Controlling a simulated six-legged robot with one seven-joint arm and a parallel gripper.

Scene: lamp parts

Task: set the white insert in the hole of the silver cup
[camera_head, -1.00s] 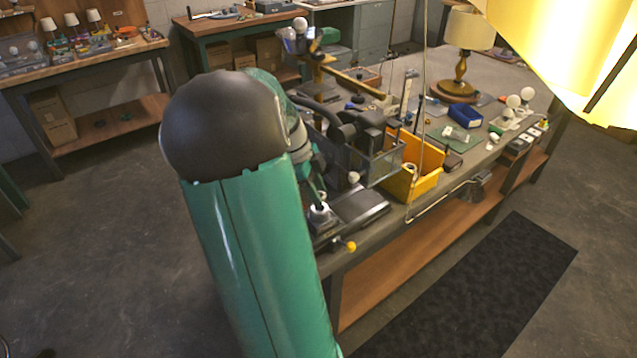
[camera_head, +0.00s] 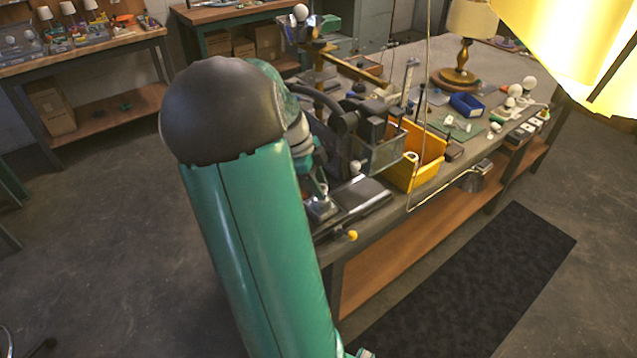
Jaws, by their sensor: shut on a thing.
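My gripper (camera_head: 319,190) is at the front left corner of the workbench, pointing down, mostly hidden behind my green arm. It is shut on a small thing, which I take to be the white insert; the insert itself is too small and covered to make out. Just below the fingertips is a small silver piece (camera_head: 321,208), which looks like the silver cup, at the left end of a dark fixture. Its hole cannot be seen, and I cannot tell whether the insert is in it or above it.
A dark flat plate (camera_head: 362,194) and a yellow-knobbed lever (camera_head: 351,235) are close to the gripper. A clear bin (camera_head: 378,150) and a yellow bin (camera_head: 418,158) stand to the right. A lit yellow shade (camera_head: 575,45) fills the top right.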

